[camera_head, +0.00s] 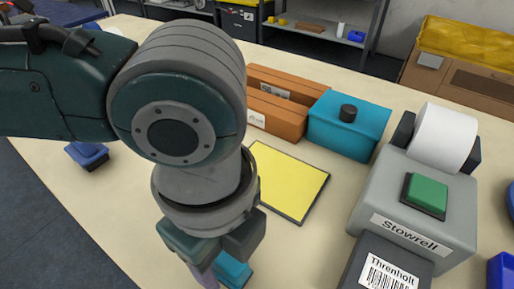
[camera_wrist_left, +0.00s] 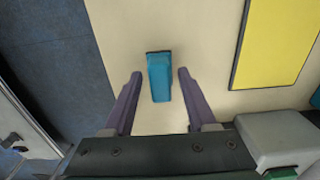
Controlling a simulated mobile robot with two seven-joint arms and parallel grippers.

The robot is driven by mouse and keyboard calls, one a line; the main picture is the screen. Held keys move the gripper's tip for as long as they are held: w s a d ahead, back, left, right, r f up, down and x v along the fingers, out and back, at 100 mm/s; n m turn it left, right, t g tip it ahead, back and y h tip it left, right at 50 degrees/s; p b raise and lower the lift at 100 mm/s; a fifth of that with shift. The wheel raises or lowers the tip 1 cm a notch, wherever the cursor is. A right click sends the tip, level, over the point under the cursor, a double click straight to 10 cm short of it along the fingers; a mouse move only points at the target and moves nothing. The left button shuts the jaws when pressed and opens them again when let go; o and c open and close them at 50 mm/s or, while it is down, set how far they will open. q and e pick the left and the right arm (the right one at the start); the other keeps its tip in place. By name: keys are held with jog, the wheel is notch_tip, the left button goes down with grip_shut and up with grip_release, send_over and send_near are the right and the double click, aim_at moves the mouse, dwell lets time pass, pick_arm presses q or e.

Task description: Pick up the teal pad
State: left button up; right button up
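The teal pad (camera_wrist_left: 159,78) lies on the table near its edge. In the left wrist view it sits between my left gripper's two purple fingers (camera_wrist_left: 159,75), with a gap on both sides. The fingers are open and empty; I cannot tell how far above the table they are. In the head view my left gripper (camera_head: 207,272) points down beside the pad (camera_head: 234,271) and partly hides it. My right gripper is not in view.
A yellow mat (camera_head: 288,180) lies beyond the pad. A teal box (camera_head: 347,130), orange-brown cartons (camera_head: 277,110) and a grey label printer (camera_head: 400,200) stand behind and right. A blue pad (camera_head: 88,154) sits near the left table edge.

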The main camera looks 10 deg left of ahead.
aim_at(226, 257)
pick_arm(q)
grip_shut()
jog(key=shift+r, duration=0.1)
dwell(0.5)
notch_tip(226, 257, up, 20)
jog(key=p, duration=0.3)
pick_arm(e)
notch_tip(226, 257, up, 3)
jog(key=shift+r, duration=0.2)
pick_arm(q)
jog(key=shift+c, duration=2.1)
grip_release()
grip_shut()
